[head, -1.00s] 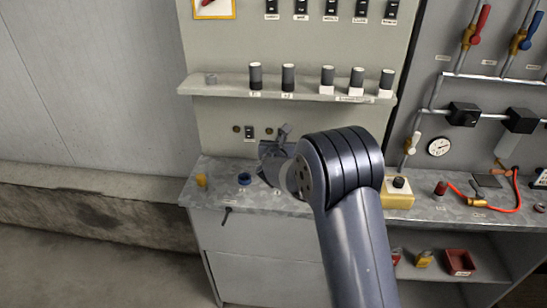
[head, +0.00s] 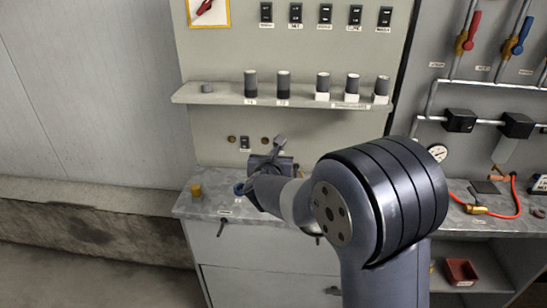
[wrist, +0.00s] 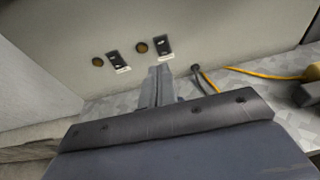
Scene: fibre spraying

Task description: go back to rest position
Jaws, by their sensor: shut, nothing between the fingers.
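My gripper (head: 277,150) is in the middle of the head view, above the metal worktop (head: 215,203) and in front of the grey panel. Its fingers are together and hold nothing. In the wrist view the closed fingers (wrist: 158,85) point toward the back panel with its small switches. My forearm and elbow cover part of the worktop on the right in the head view.
A shelf (head: 215,98) with several dark cylinders is above. Valves, pipes and a gauge (head: 437,153) are at right. A red bin (head: 461,271) is below.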

